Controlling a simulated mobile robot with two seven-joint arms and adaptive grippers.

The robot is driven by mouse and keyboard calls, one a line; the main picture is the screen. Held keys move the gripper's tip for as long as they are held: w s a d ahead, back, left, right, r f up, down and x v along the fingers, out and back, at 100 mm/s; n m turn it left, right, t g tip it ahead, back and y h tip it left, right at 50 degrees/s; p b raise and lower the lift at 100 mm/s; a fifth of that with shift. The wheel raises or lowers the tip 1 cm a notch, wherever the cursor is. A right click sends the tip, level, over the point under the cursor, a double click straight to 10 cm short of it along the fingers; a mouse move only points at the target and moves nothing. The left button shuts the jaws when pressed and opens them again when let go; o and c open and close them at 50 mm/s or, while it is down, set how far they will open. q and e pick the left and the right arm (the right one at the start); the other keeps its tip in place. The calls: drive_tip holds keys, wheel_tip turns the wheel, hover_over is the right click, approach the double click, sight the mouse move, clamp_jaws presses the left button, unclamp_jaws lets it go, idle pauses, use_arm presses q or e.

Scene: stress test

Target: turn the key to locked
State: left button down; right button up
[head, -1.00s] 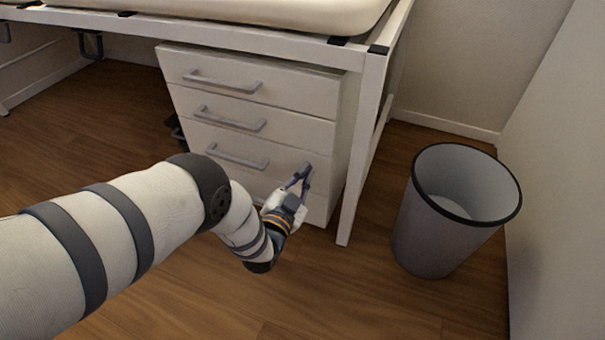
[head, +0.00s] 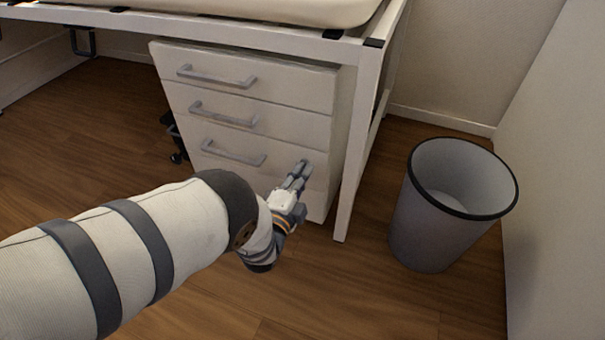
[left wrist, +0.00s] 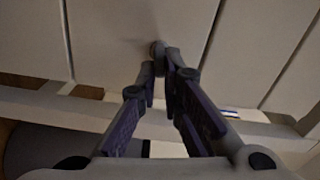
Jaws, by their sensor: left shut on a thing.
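My left gripper (head: 301,168) reaches the right side of the drawer cabinet's (head: 232,110) front, just right of the lowest visible handle. In the left wrist view its two fingertips (left wrist: 162,62) come together on a small, dark, round key (left wrist: 157,47) at the drawer face. The gripper is shut on this key. The fingers hide most of the key, and its turned angle cannot be told. No lock marking can be read. My right gripper is not in view.
A white table frame (head: 357,150) stands close to the right of the cabinet, with its leg beside my gripper. A grey waste bin (head: 440,225) stands further right, near the wall. The wooden floor in front is clear.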

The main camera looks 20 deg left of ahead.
use_arm(q)
drive_tip(key=shift+f+m, duration=0.15)
drive_tip(key=shift+m, duration=0.95)
drive_tip(key=c, duration=1.7)
unclamp_jaws()
drive_tip(key=shift+a, duration=0.1)
drive_tip(key=s, duration=1.2)
drive_tip(key=shift+a, duration=0.15)
